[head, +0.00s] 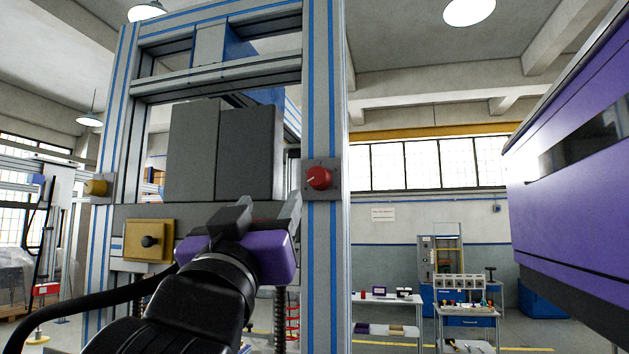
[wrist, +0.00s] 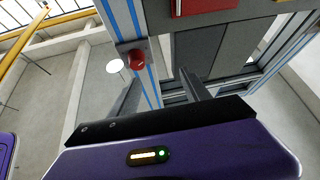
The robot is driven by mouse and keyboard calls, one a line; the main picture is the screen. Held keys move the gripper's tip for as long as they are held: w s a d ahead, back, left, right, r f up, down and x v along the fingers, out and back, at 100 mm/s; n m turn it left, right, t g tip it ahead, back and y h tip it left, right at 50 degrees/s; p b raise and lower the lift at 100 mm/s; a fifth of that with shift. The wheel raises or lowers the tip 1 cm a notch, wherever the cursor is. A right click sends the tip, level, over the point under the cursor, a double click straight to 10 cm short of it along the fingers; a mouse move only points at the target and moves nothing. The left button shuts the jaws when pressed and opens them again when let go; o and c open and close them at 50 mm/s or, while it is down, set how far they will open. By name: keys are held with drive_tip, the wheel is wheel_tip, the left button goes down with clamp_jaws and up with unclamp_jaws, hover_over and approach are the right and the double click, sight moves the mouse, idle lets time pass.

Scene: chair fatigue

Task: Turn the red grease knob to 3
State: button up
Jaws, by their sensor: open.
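The red knob (head: 319,178) sits on a small grey plate on the right upright of the machine frame. A white pointer line on it points left and slightly down; the scale marks are too small to read. The red knob also shows in the wrist view (wrist: 137,58), beyond the left finger. My gripper (head: 268,211) is open and empty, to the left of and a little below the knob in the head view. Its two fingers also show in the wrist view (wrist: 160,88), apart from the knob.
The blue-striped frame upright (head: 325,265) stands right beside my gripper. Grey panels (head: 222,150) are behind it. A yellow box with a black knob (head: 150,241) and a yellow knob (head: 97,187) are at left. A purple machine body (head: 575,190) fills the right side.

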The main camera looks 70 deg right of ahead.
sight(316, 181)
drive_tip(key=s+d+r+g+p, duration=0.1)
drive_tip(key=d, duration=0.2)
drive_tip(key=d+r+m+p, duration=0.1)
drive_tip(key=d+r, duration=0.1)
drive_tip(key=d, duration=0.1)
drive_tip(key=s+d+r+m+g+y+p, duration=0.1)
drive_tip(key=d, duration=0.3)
drive_tip(key=shift+s+r+g+p, duration=0.3)
drive_tip(key=shift+s+r+p, duration=0.05)
drive_tip(key=shift+r, duration=0.05)
clamp_jaws()
drive_tip(key=shift+m, duration=0.3)
